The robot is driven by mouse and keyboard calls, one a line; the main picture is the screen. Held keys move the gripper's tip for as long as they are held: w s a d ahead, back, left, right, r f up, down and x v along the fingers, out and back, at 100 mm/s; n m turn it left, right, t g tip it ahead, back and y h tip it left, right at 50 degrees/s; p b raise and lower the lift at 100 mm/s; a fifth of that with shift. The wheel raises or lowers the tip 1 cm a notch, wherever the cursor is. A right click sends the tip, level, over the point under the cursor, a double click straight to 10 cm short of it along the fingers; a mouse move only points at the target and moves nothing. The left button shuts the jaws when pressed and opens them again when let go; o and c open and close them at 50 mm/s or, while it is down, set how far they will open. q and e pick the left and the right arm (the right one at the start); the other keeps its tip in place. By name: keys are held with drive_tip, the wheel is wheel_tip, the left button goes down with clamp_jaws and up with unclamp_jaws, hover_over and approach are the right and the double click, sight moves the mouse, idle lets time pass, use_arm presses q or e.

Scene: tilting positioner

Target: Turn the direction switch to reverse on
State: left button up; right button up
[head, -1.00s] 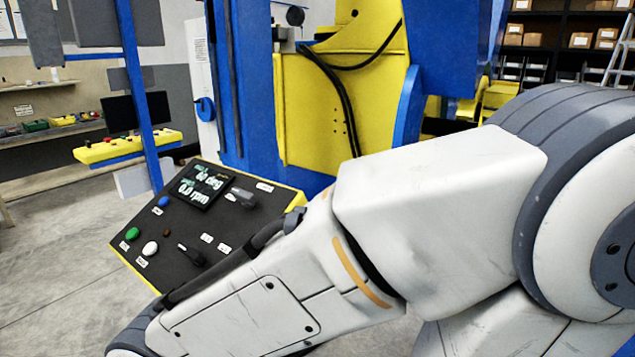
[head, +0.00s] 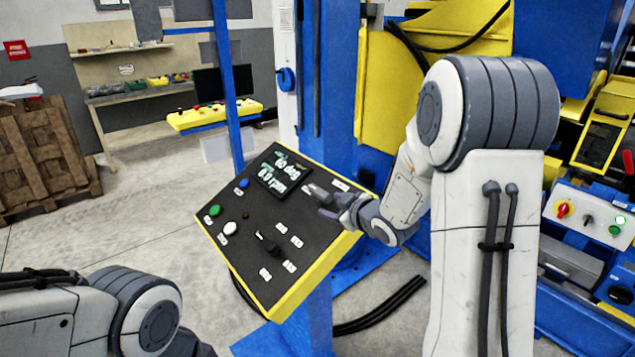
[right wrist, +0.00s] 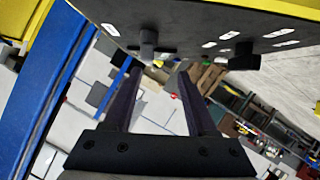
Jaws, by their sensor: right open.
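The black control panel (head: 250,262) with a yellow edge is tilted in the middle of the head view. A dark lever switch (head: 268,243) with several pale labels around it sits on its lower part. I cannot read the labels or tell which switch sets direction. My right gripper (head: 317,201) is at the panel's upper right, beside the display, and hides the second switch there. In the right wrist view the gripper (right wrist: 158,77) is open and empty. A dark knob (right wrist: 148,42) is just beyond its fingertips, and another knob (right wrist: 243,55) is farther right. My left gripper is out of view.
The display (head: 279,172) reads 60 deg or similar and 0.0 rpm. Blue (head: 244,183), green (head: 215,210) and white (head: 230,228) buttons are on the panel's left. A blue column (head: 335,90) stands behind. Another control box (head: 590,215) is at right.

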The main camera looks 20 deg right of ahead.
sight(323, 194)
drive_tip(key=shift+w+d+r+t, duration=0.1)
drive_tip(key=shift+d+r+t, duration=0.25)
drive_tip(key=shift+d, duration=0.35)
drive_tip(key=shift+w+d+r, duration=0.1)
drive_tip(key=shift+w+d, duration=0.05)
drive_tip(key=shift+w, duration=0.05)
drive_tip(key=p+x, duration=0.3)
drive_tip(key=x, duration=0.6)
drive_tip(key=shift+a+r, duration=0.1)
drive_tip(key=shift+a, duration=0.1)
drive_tip(key=shift+w+f+p, duration=0.25)
drive_tip(key=shift+w+p, duration=0.05)
drive_tip(key=shift+w, duration=0.25)
clamp_jaws()
